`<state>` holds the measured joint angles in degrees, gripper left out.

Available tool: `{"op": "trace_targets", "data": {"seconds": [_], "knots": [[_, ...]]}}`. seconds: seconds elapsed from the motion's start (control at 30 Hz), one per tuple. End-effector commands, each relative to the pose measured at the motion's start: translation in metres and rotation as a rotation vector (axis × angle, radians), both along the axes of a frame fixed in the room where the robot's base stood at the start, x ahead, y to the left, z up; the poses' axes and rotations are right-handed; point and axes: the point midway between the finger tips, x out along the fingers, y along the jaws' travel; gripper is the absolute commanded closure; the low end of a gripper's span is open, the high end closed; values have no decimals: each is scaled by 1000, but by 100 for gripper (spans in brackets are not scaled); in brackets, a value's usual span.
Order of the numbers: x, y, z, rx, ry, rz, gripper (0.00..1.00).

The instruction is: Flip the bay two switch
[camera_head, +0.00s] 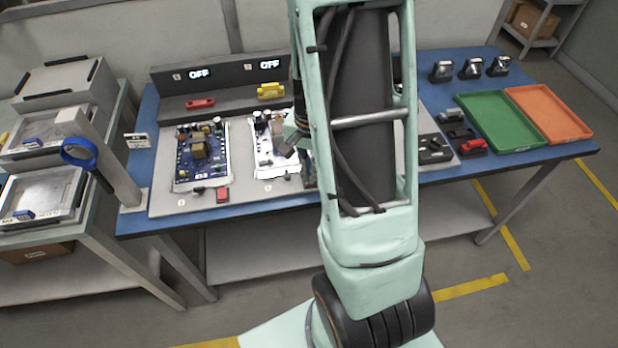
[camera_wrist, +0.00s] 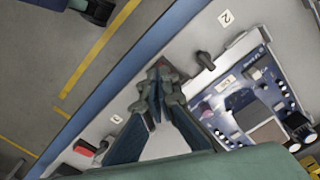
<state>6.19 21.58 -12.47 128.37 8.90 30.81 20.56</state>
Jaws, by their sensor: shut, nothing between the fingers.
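The bay two switch (camera_wrist: 205,60) shows in the wrist view as a small dark lever on the grey panel, beside a label reading 2 (camera_wrist: 226,18). My gripper (camera_wrist: 160,84) is shut and empty, its fingertips to the left of this switch and apart from it in the picture. In the head view my gripper (camera_head: 284,150) hangs over the bay two area, near a pale, glaring circuit board (camera_head: 262,150). The second display (camera_head: 270,64) on the back panel reads OFF.
A blue circuit board (camera_head: 200,150) lies in the left bay, with a red block (camera_head: 222,195) in front. In the wrist view another lever (camera_wrist: 100,148) and red block (camera_wrist: 85,147) sit lower left. Green (camera_head: 495,120) and orange (camera_head: 548,113) trays lie at right.

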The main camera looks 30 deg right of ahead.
Motion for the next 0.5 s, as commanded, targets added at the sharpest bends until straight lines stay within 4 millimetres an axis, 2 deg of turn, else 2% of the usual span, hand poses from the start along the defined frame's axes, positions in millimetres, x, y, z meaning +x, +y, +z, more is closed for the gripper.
{"op": "trace_targets", "data": {"seconds": [0.5], "knots": [[0,0,-9,0,0,0,100]]}}
